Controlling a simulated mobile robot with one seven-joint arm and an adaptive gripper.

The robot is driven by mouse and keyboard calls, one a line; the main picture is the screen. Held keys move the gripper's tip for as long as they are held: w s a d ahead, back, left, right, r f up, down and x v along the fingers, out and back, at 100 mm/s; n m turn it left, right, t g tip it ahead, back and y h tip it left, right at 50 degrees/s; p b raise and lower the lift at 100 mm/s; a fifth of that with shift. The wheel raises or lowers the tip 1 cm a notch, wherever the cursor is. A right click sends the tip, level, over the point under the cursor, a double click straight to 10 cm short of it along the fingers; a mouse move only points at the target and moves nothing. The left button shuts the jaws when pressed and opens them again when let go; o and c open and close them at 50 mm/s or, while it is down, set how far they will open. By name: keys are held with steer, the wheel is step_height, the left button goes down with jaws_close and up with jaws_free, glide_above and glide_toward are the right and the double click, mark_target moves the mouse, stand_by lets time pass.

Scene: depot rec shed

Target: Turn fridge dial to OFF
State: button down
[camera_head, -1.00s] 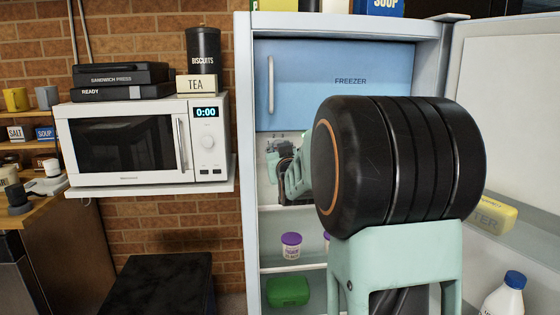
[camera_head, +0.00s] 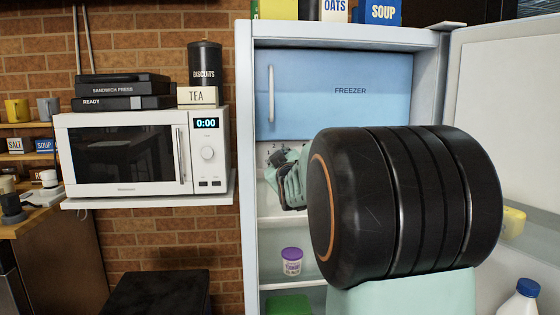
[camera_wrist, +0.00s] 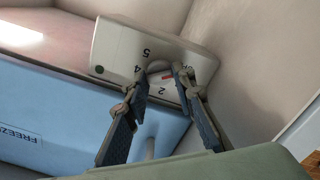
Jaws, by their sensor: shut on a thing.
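The fridge dial (camera_wrist: 159,67) is a small round grey knob on a white control box inside the open fridge, below the freezer door. In the wrist view the box shows numbers 5, 4 and 2, and a red mark lies beside the knob. My gripper (camera_wrist: 164,79) has one finger on each side of the knob and is shut on it. In the head view my gripper (camera_head: 281,163) reaches in front of the box, and my black arm link hides much of the fridge.
The blue freezer door (camera_head: 340,95) is just above the gripper. A purple-lidded tub (camera_head: 292,262) and a green box (camera_head: 288,305) are on shelves below. The open fridge door (camera_head: 505,110) is at right. A microwave (camera_head: 130,152) stands on a wall shelf at left.

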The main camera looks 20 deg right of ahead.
steer(key=shift+f, duration=0.1)
steer(key=c, duration=1.6)
jaws_free()
steer(key=shift+s, duration=0.1)
steer(key=shift+v, duration=3.7)
